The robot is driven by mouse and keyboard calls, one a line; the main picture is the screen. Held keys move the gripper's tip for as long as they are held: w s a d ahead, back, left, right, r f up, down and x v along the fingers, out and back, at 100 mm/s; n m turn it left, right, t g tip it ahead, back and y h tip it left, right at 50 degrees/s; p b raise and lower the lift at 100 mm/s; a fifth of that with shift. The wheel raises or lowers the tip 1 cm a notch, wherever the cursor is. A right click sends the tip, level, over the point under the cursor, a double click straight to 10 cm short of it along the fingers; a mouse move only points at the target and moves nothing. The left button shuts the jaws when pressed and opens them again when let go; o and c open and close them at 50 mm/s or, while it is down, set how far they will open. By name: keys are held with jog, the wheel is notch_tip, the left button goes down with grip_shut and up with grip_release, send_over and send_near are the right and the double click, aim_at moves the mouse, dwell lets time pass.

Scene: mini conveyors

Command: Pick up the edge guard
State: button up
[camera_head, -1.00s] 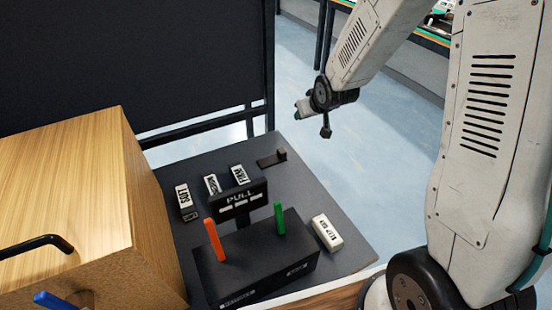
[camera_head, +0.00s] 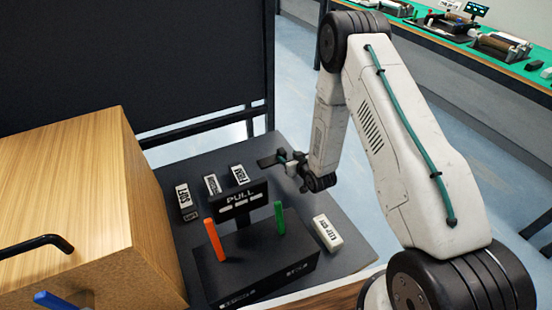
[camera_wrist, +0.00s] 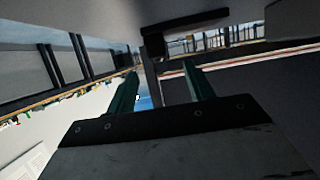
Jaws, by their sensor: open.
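A small black L-shaped piece, which looks like the edge guard (camera_head: 267,161), lies at the back right of the dark grey board (camera_head: 345,262). In the wrist view a dark bar with a short block (camera_wrist: 185,24) shows ahead of the fingers, apparently the same piece. My gripper (camera_head: 285,158) is beside its right end, low over the board. In the wrist view the two green fingers of my gripper (camera_wrist: 162,76) are apart with nothing between them. The piece is beyond the fingertips. Whether a finger touches it cannot be told.
A black box with a PULL sign (camera_head: 240,198), an orange lever (camera_head: 214,240) and a green lever (camera_head: 279,218) stands in front. Several white labelled blocks (camera_head: 239,175) lie around it. A wooden cabinet (camera_head: 75,190) fills the left, and a dark panel (camera_head: 130,60) stands behind.

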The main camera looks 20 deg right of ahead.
aim_at(282, 151)
jog(key=x, duration=0.5)
jog(key=shift+w+d, duration=0.1)
jog(key=shift+w, duration=0.25)
jog(key=c, duration=1.1)
